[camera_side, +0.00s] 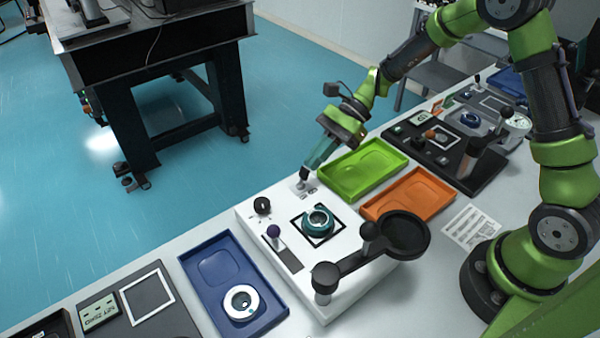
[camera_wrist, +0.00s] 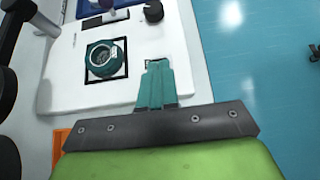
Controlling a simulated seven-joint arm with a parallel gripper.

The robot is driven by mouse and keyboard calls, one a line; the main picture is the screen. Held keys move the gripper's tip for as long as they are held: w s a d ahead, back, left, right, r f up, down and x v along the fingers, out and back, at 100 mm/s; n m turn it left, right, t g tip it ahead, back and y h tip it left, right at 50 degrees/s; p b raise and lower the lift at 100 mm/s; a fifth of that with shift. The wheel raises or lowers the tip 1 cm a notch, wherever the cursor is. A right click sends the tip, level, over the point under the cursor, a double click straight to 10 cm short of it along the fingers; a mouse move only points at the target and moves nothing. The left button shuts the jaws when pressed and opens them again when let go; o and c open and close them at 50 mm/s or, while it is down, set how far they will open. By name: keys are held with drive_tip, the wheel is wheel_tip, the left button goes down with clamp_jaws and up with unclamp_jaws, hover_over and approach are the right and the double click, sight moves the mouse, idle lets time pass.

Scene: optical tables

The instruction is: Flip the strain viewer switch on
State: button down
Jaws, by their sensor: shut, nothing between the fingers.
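The strain viewer is a white box (camera_side: 335,288) on the bench, also in the wrist view (camera_wrist: 190,55). A small grey switch area with dark marks (camera_side: 303,187) lies at its far corner. My gripper (camera_side: 304,177) points down there with its tips at or just above the switch; I cannot tell whether they touch. The teal fingers are shut and empty in the wrist view (camera_wrist: 157,65), where they hide the switch. The switch's position cannot be made out. A teal ring-shaped part (camera_side: 318,221) sits in the black square outline, also in the wrist view (camera_wrist: 103,59).
The box also carries a black knob (camera_side: 262,205), a purple-tipped lever (camera_side: 273,231) and a black swing arm with a round holder (camera_side: 403,235). Green (camera_side: 363,170), orange (camera_side: 408,193) and blue (camera_side: 225,270) trays flank it. Another dark device (camera_side: 440,150) stands at right.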

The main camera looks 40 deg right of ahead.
sight(306, 168)
drive_tip(key=shift+a+r+h, duration=0.35)
drive_tip(key=shift+a+h, duration=0.4)
drive_tip(key=shift+h, duration=0.5)
drive_tip(key=shift+a+r+h, duration=0.3)
drive_tip(key=shift+a+h, duration=0.4)
drive_tip(key=shift+h, duration=0.55)
drive_tip(key=shift+a, duration=0.1)
drive_tip(key=shift+r, duration=0.15)
drive_tip(key=shift+r, duration=0.7)
drive_tip(key=v, duration=1.3)
